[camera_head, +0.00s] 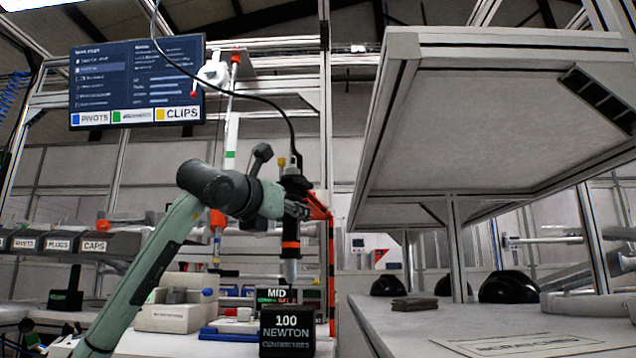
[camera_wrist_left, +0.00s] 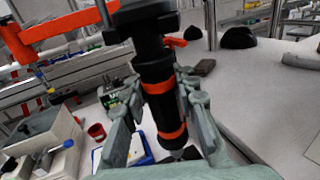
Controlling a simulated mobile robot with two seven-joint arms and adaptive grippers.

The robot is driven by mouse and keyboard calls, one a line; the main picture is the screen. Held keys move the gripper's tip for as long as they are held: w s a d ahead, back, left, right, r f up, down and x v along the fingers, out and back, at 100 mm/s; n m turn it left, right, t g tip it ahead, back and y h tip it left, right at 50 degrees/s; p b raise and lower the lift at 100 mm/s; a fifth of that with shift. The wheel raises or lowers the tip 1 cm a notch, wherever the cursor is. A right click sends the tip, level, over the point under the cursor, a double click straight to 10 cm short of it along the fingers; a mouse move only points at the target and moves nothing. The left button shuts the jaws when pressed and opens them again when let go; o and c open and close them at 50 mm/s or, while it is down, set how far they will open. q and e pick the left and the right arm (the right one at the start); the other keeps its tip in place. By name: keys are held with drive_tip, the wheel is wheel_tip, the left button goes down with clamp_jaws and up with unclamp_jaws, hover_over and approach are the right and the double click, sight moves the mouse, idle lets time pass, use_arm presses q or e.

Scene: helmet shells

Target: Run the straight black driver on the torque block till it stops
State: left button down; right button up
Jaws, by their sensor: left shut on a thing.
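The straight black driver (camera_head: 291,225) hangs upright from a dark cable, with orange bands and a grey lower end. My left gripper (camera_head: 297,209) is shut around its body. The left wrist view shows the driver (camera_wrist_left: 157,88) between the two fingers. In the head view its lower end is just above the MID sign; I cannot tell whether the tip touches anything. A black block marked 100 NEWTON (camera_head: 287,333) stands in front, below the driver, and partly hides what is behind it. My right gripper is not in view.
An orange-red bracket (camera_head: 328,240) stands right beside the driver. A beige fixture (camera_head: 175,312) and a blue tray (camera_head: 226,334) lie to the left. On the right bench are dark helmet shells (camera_head: 508,287) and a brown item (camera_head: 414,304). A large shelf (camera_head: 490,110) overhangs that bench.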

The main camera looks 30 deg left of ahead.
sight(289, 184)
use_arm(q)
drive_tip(key=shift+w+r+p, duration=0.2)
drive_tip(key=shift+r+p, duration=0.15)
drive_tip(key=shift+p, duration=0.25)
wheel_tip(289, 184, up, 5)
drive_tip(key=p, duration=0.4)
drive_tip(key=shift+s, duration=0.1)
